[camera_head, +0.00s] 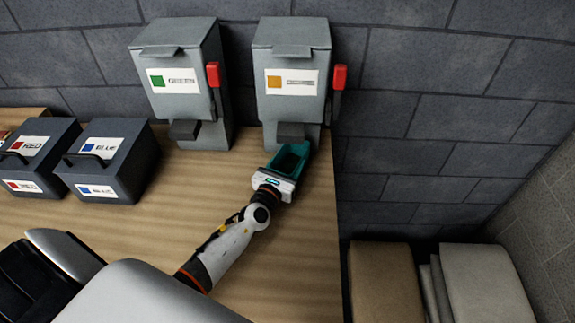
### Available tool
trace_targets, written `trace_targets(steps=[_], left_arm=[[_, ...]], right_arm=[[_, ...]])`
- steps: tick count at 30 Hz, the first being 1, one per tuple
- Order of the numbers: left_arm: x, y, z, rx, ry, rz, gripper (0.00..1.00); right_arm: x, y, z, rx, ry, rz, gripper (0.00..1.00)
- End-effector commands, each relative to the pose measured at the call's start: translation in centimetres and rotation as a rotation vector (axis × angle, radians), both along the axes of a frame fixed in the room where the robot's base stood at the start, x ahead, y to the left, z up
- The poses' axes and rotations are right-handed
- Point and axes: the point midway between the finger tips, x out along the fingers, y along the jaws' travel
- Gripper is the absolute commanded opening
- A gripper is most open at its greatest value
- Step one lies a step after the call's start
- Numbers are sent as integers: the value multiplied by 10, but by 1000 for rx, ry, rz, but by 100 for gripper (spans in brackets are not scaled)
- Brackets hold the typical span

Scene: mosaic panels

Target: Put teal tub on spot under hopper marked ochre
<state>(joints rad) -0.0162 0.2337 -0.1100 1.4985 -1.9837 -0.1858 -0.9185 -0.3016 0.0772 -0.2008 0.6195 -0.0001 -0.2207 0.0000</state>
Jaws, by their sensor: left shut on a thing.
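The teal tub (291,158) is at the front of the grey hopper with the ochre square on its label (292,66). It is close below that hopper's dark spout (290,132). My left gripper (276,180) is shut on the near side of the tub. The fingertips are partly hidden by the gripper body. The marked spot is hidden, and I cannot tell whether the tub rests on the table. My right gripper is not in view.
A second grey hopper with a green label (180,84) stands to the left. Both hoppers have red levers (339,77) on the right side. Two dark bins, labelled red (36,160) and blue (108,160), sit at the left. The wooden table (300,260) is clear at the front right.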

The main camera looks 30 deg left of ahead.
Motion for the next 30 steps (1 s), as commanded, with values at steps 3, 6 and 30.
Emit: trace_targets(steps=[3,6,30], left_arm=[[0,0,0,-1,-1,0,31],[0,0,-4,0,-1,0,31],[-56,-3,-3,-1,4,-1,85]], right_arm=[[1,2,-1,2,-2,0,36],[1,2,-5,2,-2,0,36],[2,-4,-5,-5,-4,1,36]])
